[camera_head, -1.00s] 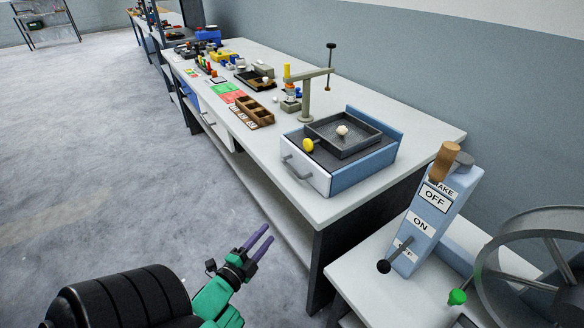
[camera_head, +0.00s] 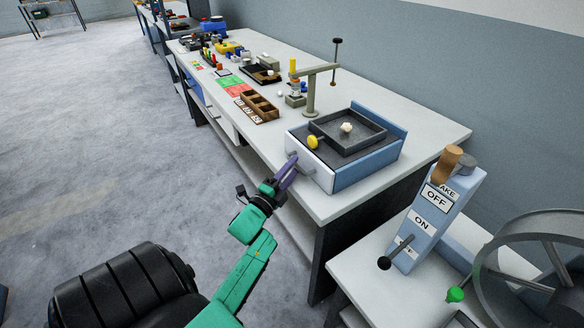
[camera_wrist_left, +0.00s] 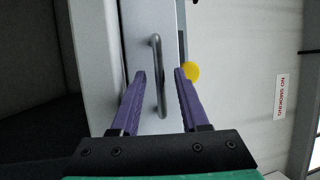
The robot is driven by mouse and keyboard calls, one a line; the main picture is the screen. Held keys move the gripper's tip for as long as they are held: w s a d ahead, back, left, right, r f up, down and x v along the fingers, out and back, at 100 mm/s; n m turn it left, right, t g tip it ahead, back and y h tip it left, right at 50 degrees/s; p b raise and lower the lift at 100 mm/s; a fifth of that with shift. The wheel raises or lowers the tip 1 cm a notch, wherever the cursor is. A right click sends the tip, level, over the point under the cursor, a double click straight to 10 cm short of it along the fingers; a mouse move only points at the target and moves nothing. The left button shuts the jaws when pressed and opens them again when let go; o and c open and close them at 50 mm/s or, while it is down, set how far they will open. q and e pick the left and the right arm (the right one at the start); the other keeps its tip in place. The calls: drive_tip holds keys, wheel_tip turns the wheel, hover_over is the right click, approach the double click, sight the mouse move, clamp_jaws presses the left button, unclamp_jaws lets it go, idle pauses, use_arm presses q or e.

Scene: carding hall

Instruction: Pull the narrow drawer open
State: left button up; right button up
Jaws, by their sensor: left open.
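A blue box with a white drawer front (camera_head: 319,172) stands on the near end of the long table. A grey bar handle (camera_wrist_left: 157,60) crosses that front, which sits flush against the box. My left gripper (camera_head: 290,163) is at the handle, its purple fingers partly covering it. In the left wrist view, the open fingers of my left gripper (camera_wrist_left: 160,74) are on either side of the bar, with gaps visible between bar and fingers. My right gripper is out of view.
On the box lie a dark tray (camera_head: 372,143) with a pale lump and a yellow round thing (camera_head: 312,142). A wooden compartment tray (camera_head: 258,105) and a post stand behind. A blue lever unit (camera_head: 428,215) and a handwheel (camera_head: 490,250) are at right.

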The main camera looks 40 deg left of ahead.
use_arm(q)
clamp_jaws()
drive_tip(key=shift+f, duration=0.1)
idle(1.3)
